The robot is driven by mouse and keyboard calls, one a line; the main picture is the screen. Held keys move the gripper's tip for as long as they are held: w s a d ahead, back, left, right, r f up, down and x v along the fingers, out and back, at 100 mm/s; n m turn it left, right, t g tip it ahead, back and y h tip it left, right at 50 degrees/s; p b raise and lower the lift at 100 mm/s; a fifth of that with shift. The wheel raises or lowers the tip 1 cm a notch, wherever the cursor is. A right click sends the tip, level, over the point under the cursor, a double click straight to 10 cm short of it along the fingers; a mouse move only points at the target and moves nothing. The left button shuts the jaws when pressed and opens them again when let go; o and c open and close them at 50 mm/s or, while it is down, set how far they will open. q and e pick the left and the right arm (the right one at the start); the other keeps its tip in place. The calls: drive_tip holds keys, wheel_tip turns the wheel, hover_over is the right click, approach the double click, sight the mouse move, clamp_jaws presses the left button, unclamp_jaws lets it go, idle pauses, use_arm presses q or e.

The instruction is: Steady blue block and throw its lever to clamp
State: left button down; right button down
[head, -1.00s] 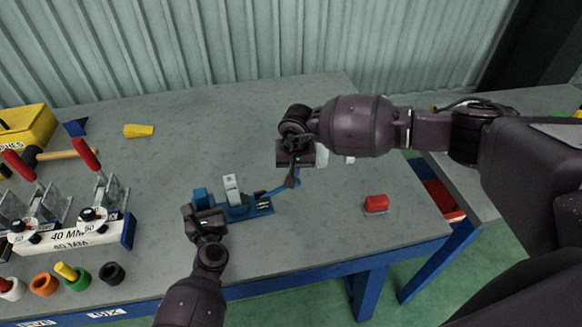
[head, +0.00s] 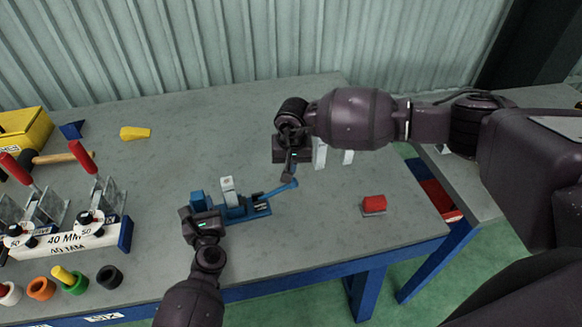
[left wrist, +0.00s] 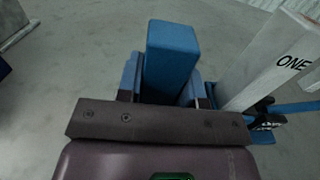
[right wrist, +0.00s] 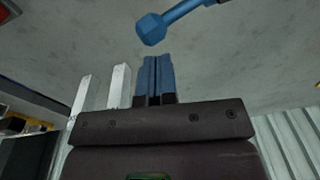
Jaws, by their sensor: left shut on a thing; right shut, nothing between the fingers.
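The blue block (head: 260,209) is a low clamp base on the bench, with an upright blue post at its left end. My left gripper (head: 200,208) is shut on this post (left wrist: 172,58), which stands between its fingers in the left wrist view. A white upright piece marked ONE (head: 229,190) stands beside the post. The blue lever (head: 278,190) slants out to the right from the base, with a thick knob at its end (right wrist: 150,29). My right gripper (head: 289,179) is shut and empty by the knob. In the right wrist view its closed tips (right wrist: 154,66) appear just short of the knob.
A red block on a grey base (head: 374,203) lies to the right. White uprights (head: 320,152) stand behind my right gripper. A toggle-clamp rack marked 40 MM (head: 68,240), coloured rings and a yellow box (head: 25,130) are at left.

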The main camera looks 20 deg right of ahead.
wheel_tip(320, 180, up, 13)
drive_tip(key=a, duration=0.1)
drive_tip(key=shift+w, duration=0.35)
use_arm(q)
drive_tip(key=shift+c, duration=2.2)
unclamp_jaws()
drive_tip(key=shift+s+p, duration=0.35)
drive_tip(key=shift+s, duration=3.7)
use_arm(e)
drive_tip(key=shift+r, duration=0.35)
